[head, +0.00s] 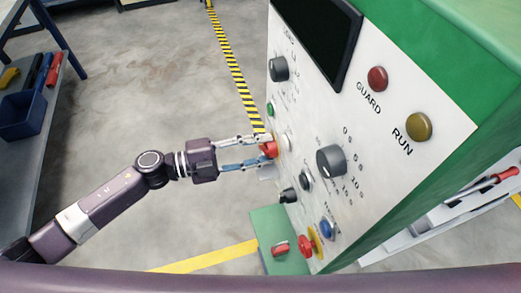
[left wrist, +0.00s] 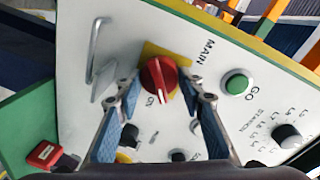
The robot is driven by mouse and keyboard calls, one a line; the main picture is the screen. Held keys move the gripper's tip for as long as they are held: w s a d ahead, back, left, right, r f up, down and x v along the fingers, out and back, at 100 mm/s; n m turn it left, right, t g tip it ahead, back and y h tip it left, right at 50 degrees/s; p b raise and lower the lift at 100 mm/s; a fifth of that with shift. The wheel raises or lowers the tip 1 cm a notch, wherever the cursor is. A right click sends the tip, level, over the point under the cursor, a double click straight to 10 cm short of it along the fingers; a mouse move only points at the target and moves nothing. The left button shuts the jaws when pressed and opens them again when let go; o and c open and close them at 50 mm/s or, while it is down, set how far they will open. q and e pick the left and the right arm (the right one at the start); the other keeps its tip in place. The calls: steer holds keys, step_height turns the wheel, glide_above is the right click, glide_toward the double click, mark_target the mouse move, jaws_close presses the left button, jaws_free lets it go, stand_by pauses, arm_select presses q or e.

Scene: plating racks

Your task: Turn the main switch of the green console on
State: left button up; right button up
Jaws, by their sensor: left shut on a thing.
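The green console has a white front panel (head: 310,100) with green edges, at the right of the head view. Its main switch is a red knob (head: 268,149) on a yellow plate, beside the word MAIN in the left wrist view (left wrist: 158,78). A pale pointer line shows on the knob there. My left gripper (head: 267,146) reaches in from the left and is shut on the red knob, with one finger on each side. The fingers partly hide the panel around it. My right gripper is not in view.
A green GO button (left wrist: 237,82) sits beside the switch. A metal handle (left wrist: 97,50) is on its other side. A red emergency button (head: 306,246) and a blue button (head: 327,229) are lower on the panel. The floor (head: 150,90) left of the console is clear.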

arm_select(q)
steer(key=m+b, duration=0.3)
steer(key=m, duration=0.3)
steer(key=shift+s+f+m+t, duration=0.1)
steer(key=shift+m+t, duration=0.2)
steer(key=shift+t, duration=0.1)
stand_by(0.4)
steer(key=o, duration=1.2)
steer(key=shift+c, duration=0.2)
